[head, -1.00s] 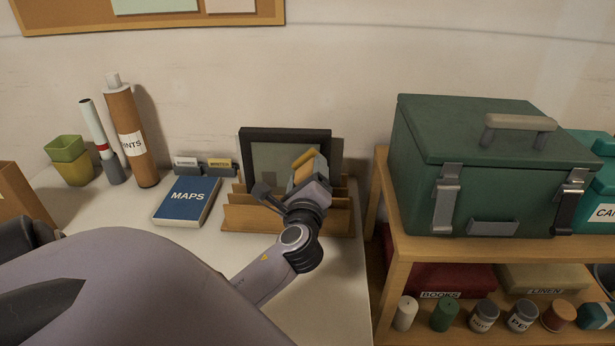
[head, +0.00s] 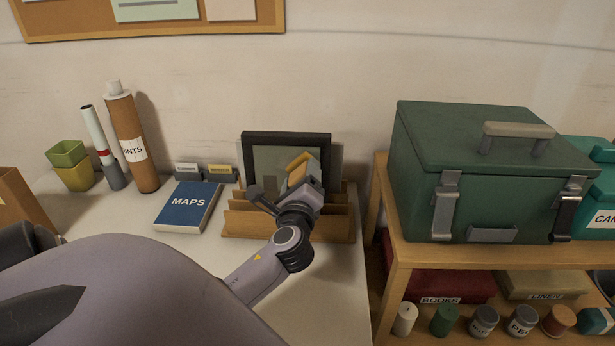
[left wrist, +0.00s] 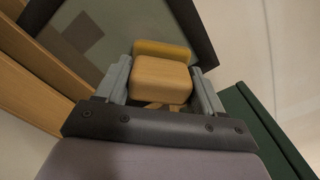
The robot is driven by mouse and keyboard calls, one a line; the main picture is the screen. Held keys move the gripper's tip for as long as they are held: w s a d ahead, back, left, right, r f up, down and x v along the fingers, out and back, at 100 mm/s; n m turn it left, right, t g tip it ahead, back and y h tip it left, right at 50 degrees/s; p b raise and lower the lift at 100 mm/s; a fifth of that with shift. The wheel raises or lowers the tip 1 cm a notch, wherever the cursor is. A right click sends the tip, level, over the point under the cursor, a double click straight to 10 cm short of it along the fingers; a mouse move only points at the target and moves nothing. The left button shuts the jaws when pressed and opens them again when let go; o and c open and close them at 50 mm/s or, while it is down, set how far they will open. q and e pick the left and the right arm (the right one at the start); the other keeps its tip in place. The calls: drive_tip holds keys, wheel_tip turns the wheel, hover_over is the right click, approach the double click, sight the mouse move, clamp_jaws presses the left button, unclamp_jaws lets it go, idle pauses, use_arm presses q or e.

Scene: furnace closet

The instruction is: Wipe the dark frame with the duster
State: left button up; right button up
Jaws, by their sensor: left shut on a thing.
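The dark frame (head: 285,138) stands upright in a wooden rack (head: 240,222) on the desk, against the wall. Its pane is grey-green with darker square patches. The frame also shows at a tilt in the left wrist view (left wrist: 197,32). My left gripper (head: 300,183) is shut on the duster (head: 299,161), a wooden block with a yellow pad. The duster is in front of the frame's pane, right of its middle. In the left wrist view the duster (left wrist: 160,80) sits between both fingers, pad side toward the pane; contact cannot be told. My right gripper is not in view.
A green chest (head: 490,170) sits on the wooden shelf (head: 400,262) to the right. Bare desk lies in front.

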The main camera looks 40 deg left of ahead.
use_arm(q)
drive_tip(key=shift+s+a+r+p, duration=0.1)
drive_tip(key=shift+s+a+p, duration=0.25)
drive_tip(key=shift+s+a, duration=0.7)
drive_tip(key=shift+s+a+p, duration=0.35)
drive_tip(key=shift+s+a, duration=0.45)
drive_tip(key=shift+a, duration=0.5)
drive_tip(key=shift+w+d, duration=1.25)
drive_tip(key=shift+d, duration=0.2)
drive_tip(key=shift+w+d, duration=1.2)
drive_tip(key=shift+d, duration=0.25)
drive_tip(key=shift+s, duration=0.1)
drive_tip(key=shift+v, duration=2.95)
drive_tip(key=v, duration=0.3)
